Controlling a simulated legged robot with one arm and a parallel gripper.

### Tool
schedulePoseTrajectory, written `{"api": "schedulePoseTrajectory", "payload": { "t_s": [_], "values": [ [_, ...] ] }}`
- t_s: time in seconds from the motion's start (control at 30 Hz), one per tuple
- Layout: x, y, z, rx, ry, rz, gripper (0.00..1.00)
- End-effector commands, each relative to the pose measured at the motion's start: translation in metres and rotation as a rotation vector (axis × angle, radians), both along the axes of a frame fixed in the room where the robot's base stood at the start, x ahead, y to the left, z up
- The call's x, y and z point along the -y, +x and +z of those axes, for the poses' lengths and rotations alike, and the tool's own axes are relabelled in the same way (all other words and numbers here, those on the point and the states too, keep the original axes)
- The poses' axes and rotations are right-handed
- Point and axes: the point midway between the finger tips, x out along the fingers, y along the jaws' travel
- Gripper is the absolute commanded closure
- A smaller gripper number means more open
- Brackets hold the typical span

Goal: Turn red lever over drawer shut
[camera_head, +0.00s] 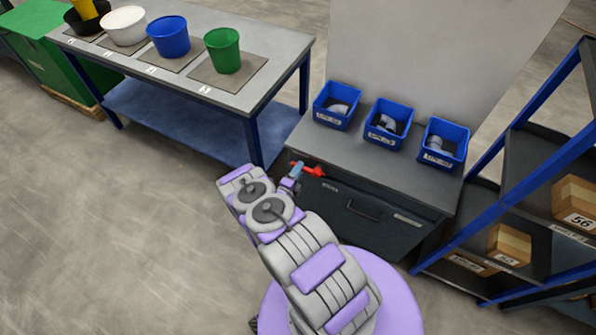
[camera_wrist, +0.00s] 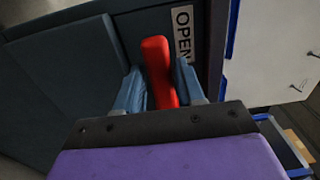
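The red lever (camera_head: 307,169) sits at the upper left of the dark drawer front (camera_head: 375,217) below the grey counter. My gripper (camera_head: 296,171) is at the lever, its fingertips close to the drawer front. In the wrist view the lever (camera_wrist: 160,70) stands between the two blue-grey fingers of my gripper (camera_wrist: 160,85), tilted slightly. The right finger looks very near or touching it, and a narrow dark gap shows at the left finger. An "OPEN" label (camera_wrist: 183,35) is just right of the lever. The lever's lower end is hidden behind the gripper body.
Several blue bins with grey pipe fittings, such as the middle one (camera_head: 388,124), stand on the counter (camera_head: 345,160). A table (camera_head: 270,95) with coloured buckets stands at left. A blue-framed shelf (camera_head: 520,160) with boxes is close at right. The floor at left is clear.

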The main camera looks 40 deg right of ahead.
Motion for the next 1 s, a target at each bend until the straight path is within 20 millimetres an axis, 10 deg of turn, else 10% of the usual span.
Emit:
{"api": "schedulePoseTrajectory", "payload": {
  "t_s": [0.4,1.0],
  "values": [
    [0.000,0.000,0.000,0.000,0.000,-0.001,1.00],
    [0.000,-0.002,-0.019,-0.195,-0.078,-0.001,1.00]
  ]
}}
